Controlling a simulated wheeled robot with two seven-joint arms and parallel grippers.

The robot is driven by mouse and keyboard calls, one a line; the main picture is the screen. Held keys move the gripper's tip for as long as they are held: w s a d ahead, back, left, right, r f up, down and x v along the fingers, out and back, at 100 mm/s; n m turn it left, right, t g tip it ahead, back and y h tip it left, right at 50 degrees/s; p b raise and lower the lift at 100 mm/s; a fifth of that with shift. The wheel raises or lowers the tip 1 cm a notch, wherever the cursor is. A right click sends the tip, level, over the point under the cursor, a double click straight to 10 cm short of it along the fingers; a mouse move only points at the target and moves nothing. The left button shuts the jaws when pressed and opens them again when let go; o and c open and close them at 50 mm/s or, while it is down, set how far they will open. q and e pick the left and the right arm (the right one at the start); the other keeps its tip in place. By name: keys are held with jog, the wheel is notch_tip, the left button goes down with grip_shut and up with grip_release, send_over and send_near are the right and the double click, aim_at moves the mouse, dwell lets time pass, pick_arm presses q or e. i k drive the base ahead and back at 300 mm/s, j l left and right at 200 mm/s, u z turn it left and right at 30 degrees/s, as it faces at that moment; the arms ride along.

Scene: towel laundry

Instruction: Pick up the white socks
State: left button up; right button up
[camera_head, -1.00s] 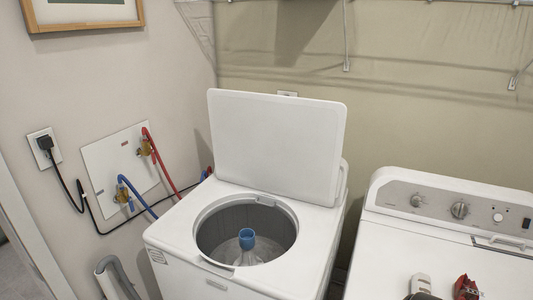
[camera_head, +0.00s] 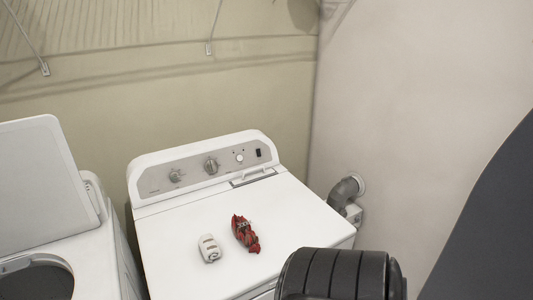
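The white socks (camera_head: 209,248) lie as a small white bundle with dark stripes on top of the white dryer (camera_head: 180,225). A red, dark-patterned bundle (camera_head: 244,233) lies just to their right, close beside them. A dark ribbed part of my own arm shows at the bottom right, in front of the dryer's front right corner. Neither of my grippers' fingers shows in the head view.
The washer with its raised lid (camera_head: 45,178) stands on the left, its round opening (camera_head: 36,280) partly cut off. A grey vent pipe (camera_head: 346,190) sticks out of the right wall beside the dryer. The dryer top around the bundles is clear.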

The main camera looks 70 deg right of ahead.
aim_at(210, 249)
jog(key=z, duration=1.65)
